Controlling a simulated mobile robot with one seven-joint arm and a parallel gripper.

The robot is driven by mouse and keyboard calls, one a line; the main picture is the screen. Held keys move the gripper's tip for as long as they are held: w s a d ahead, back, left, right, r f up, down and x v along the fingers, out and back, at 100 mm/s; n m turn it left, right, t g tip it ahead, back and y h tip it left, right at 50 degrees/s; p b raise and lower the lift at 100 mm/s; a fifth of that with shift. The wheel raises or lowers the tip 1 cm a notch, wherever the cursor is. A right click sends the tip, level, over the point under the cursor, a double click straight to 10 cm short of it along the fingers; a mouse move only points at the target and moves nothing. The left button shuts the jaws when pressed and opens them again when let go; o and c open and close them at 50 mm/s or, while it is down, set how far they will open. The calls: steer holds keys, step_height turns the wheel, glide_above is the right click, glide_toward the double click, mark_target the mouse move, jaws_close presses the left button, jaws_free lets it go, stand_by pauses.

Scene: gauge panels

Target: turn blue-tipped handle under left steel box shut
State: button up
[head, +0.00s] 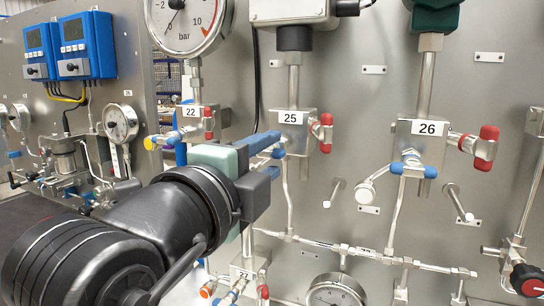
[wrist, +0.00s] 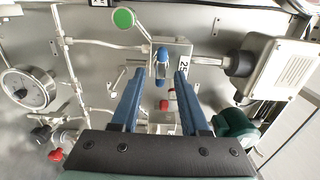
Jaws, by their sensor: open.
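The steel box labelled 25 (head: 291,130) is mounted on the panel beyond my gripper, and also shows in the wrist view (wrist: 182,49). Its handle with blue ends (wrist: 162,56) lies between the tips of my open fingers in the wrist view; I see no finger closed on it. In the head view my gripper (head: 274,154) covers most of that handle. My gripper also shows open in the wrist view (wrist: 160,75). The steel box labelled 26 (head: 428,133), to the right, has a similar blue-ended handle (head: 412,168) below it.
Red-ended handles stick out right of box 25 (head: 322,133) and box 26 (head: 479,147). A pressure gauge (head: 186,22) and box 22 (head: 192,118) are to the left. Thin steel pipes (head: 330,246) run below.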

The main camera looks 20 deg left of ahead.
steer(key=s+b, duration=0.1)
steer(key=s, duration=1)
steer(key=shift+a, duration=0.25)
steer(key=d+r+n+t+p, duration=0.6)
steer(key=d+r+n+t, duration=0.3)
steer(key=d+r+n, duration=0.6)
steer(key=shift+w+d+r+n+y+p, duration=0.3)
steer(key=shift+r+n, duration=0.75)
steer(key=shift+n, duration=0.75)
